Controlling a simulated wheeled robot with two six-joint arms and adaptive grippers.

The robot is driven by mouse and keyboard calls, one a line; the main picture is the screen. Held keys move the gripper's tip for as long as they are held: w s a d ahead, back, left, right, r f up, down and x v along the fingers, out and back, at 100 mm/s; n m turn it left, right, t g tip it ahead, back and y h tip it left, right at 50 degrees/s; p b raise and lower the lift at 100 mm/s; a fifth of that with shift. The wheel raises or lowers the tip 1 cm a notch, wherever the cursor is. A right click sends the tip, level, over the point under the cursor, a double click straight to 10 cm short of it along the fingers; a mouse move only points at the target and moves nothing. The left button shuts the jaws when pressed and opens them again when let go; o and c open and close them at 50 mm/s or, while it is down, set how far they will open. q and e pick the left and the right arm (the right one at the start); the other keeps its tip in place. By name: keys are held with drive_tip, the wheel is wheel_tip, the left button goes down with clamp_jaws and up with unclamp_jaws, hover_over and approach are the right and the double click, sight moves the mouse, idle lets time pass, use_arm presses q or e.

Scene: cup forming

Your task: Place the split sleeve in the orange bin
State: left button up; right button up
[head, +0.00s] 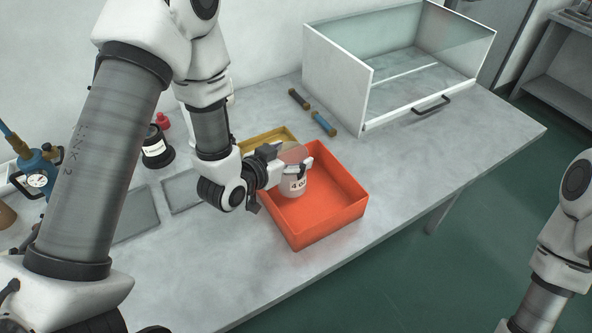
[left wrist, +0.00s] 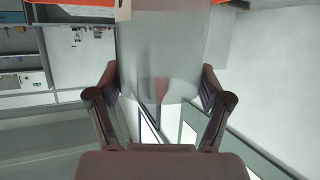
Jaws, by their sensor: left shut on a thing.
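My left gripper (head: 287,171) is shut on the split sleeve (head: 292,187), a pale cup-shaped piece with a label that reads like "4 oz". The gripper holds it within the outline of the orange bin (head: 330,222). Whether it touches the bin floor I cannot tell.
A yellow tray (head: 283,132) stands just behind the bin. A glass-sided hood (head: 400,75) stands at the back right. Flat grey plates (head: 137,215) and a blue gauge device (head: 38,170) are at left. The front tabletop is clear.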

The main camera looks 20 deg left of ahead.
use_arm(q)
drive_tip(key=f, duration=0.4)
drive_tip(key=w+f+p, duration=0.1)
drive_tip(key=shift+a+f, duration=0.3)
drive_tip(key=shift+f, duration=0.1)
drive_tip(key=shift+s, duration=0.1)
drive_tip(key=shift+c, duration=0.4)
drive_tip(key=shift+s+d+r, duration=0.15)
drive_tip(key=shift+s+d, duration=0.05)
drive_tip(key=shift+s, duration=0.1)
drive_tip(key=shift+b, duration=0.35)
drive_tip(key=o, duration=1.1)
drive_tip(key=shift+w, duration=0.1)
drive_tip(key=shift+c, duration=0.2)
drive_tip(key=shift+w+a+f, duration=0.1)
drive_tip(key=shift+w+f, duration=0.05)
drive_tip(key=shift+f, duration=0.1)
drive_tip(key=shift+r, duration=0.15)
